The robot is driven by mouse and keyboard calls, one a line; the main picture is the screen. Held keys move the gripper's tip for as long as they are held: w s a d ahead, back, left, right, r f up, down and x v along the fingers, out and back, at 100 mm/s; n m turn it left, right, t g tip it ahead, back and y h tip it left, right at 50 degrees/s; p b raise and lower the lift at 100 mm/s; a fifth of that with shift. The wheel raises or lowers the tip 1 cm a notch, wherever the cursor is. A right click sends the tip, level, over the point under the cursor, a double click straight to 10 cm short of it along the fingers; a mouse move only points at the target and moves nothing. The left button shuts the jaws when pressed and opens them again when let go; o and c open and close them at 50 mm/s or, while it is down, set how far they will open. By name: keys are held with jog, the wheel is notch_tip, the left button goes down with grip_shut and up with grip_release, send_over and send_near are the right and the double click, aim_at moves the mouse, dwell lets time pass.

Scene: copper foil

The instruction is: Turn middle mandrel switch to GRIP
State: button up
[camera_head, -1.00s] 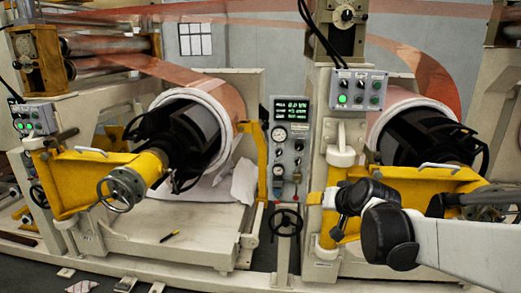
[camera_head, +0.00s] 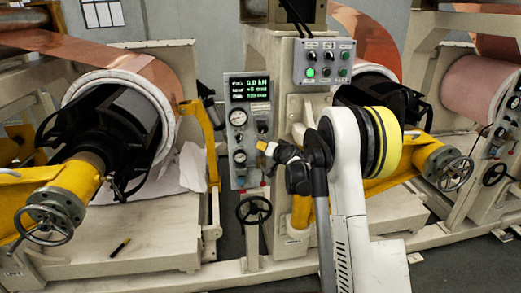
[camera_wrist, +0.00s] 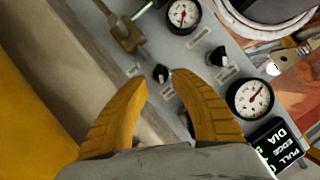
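The grey control panel (camera_head: 240,165) stands in the middle of the head view, with a lit green display (camera_head: 249,88) and two round gauges. In the wrist view the panel (camera_wrist: 205,42) appears rotated, with two small black knobs. One knob (camera_wrist: 160,73) lies just beyond and between my fingertips; the other knob (camera_wrist: 217,57) is to its right, outside the fingers. Which one is the mandrel switch I cannot read from the labels. My gripper (camera_wrist: 160,84) has its yellow fingers apart and empty. In the head view my gripper (camera_head: 266,148) is in front of the panel, partly hiding it.
A gauge (camera_wrist: 250,97) and a brass fitting (camera_wrist: 125,32) flank the knobs. A button box (camera_head: 324,62) with a lit green button is above right. A black handwheel (camera_head: 254,210) sits below the panel. Copper rolls stand left and right.

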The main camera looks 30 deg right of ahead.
jog(key=b+x, duration=0.1)
jog(key=x, duration=0.3)
grip_shut()
